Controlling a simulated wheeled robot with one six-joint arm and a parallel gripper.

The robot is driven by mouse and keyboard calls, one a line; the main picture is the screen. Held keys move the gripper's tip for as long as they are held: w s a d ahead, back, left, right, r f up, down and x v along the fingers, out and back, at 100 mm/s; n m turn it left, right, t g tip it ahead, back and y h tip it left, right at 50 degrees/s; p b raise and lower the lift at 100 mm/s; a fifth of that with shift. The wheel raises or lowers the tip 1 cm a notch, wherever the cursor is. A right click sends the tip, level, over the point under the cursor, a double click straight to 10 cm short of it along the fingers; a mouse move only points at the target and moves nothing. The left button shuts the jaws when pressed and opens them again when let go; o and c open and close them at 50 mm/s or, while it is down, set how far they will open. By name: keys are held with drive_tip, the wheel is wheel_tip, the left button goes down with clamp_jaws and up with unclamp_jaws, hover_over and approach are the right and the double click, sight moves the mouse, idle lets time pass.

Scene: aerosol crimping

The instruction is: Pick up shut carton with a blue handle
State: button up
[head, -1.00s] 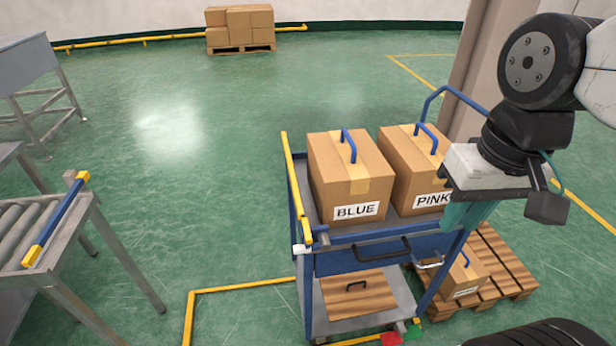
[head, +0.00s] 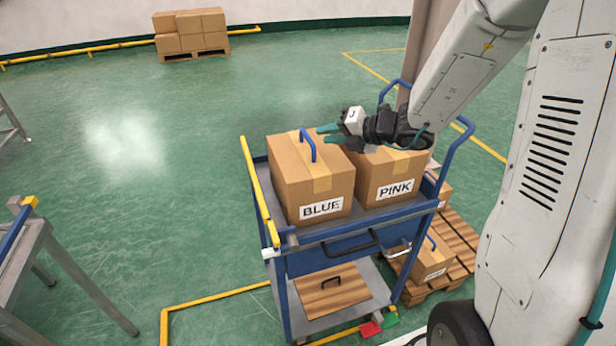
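A shut carton labelled BLUE (head: 285,185) stands on the left of the blue cart's top shelf, with a blue handle (head: 308,144) arched over its lid. A second shut carton labelled PINK (head: 375,185) stands beside it on the right; my gripper and arm hide its top and any handle there. My gripper (head: 328,134) is above the cartons, level with the BLUE carton's handle and just right of it. Its teal fingers point left and are spread apart, with nothing seen between them.
The cart (head: 335,228) has a yellow rail on its left and a wooden panel (head: 332,292) on its lower shelf. A smaller carton (head: 432,262) with a blue handle sits on a pallet (head: 462,240) at right. A roller stand (head: 75,262) is at left. Green floor between is clear.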

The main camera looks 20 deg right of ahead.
sight(307, 136)
drive_tip(key=x, duration=0.7)
drive_tip(key=shift+w+f, duration=0.2)
drive_tip(key=shift+f, duration=0.1)
clamp_jaws()
idle(1.0)
drive_tip(key=shift+r, duration=0.15)
